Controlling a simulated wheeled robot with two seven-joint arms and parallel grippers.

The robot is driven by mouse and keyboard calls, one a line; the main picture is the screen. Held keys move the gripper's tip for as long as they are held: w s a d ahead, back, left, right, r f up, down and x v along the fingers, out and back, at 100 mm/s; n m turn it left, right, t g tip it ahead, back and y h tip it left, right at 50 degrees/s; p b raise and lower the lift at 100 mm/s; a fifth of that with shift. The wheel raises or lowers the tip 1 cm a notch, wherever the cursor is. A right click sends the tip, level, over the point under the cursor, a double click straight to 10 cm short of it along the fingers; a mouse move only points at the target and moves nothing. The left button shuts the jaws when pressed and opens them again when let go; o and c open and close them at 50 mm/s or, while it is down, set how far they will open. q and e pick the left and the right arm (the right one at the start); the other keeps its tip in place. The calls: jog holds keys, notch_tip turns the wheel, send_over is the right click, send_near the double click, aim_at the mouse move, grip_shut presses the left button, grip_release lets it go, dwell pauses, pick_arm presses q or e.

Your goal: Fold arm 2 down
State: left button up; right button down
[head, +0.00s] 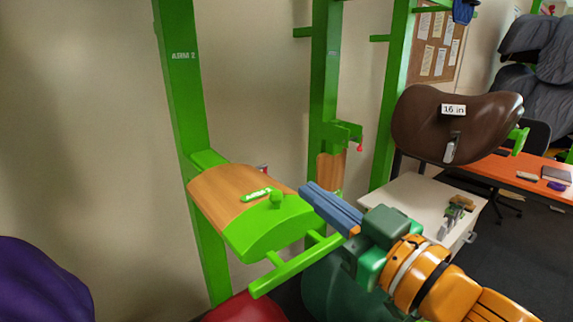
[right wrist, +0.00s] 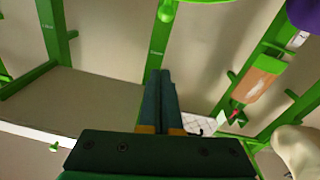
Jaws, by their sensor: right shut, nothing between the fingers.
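A green post (head: 181,80) marked ARM 2 stands against the wall. From it a rack arm with a curved wooden top (head: 232,190) and a green end plate (head: 270,232) sticks out toward me. A green knob (head: 276,199) and a small green bar sit on this arm, and a green crossbar (head: 292,268) shows below its end. My right gripper (head: 309,190) is shut and empty, its blue fingers close to the right of the end plate. I cannot tell whether they touch it. The right wrist view shows its closed fingers (right wrist: 160,78) too. My left gripper is not in view.
Another green post (head: 324,70) has a bracket with a red knob (head: 360,148) and a wooden piece. A brown saddle (head: 420,120) tagged 16 in stands at right above a white cabinet (head: 410,200). A purple shape (head: 40,285) and a red one (head: 245,308) lie low in front.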

jog(key=p+x, duration=0.2)
jog(key=p, duration=0.3)
send_over(286, 218)
notch_tip(286, 218, down, 3)
jog(key=shift+a+p, duration=0.1)
jog(key=shift+p, duration=0.2)
jog(key=shift+f, duration=0.4)
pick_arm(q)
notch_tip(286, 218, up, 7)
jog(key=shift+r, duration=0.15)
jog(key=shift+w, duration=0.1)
pick_arm(e)
jog(key=shift+f, duration=0.1)
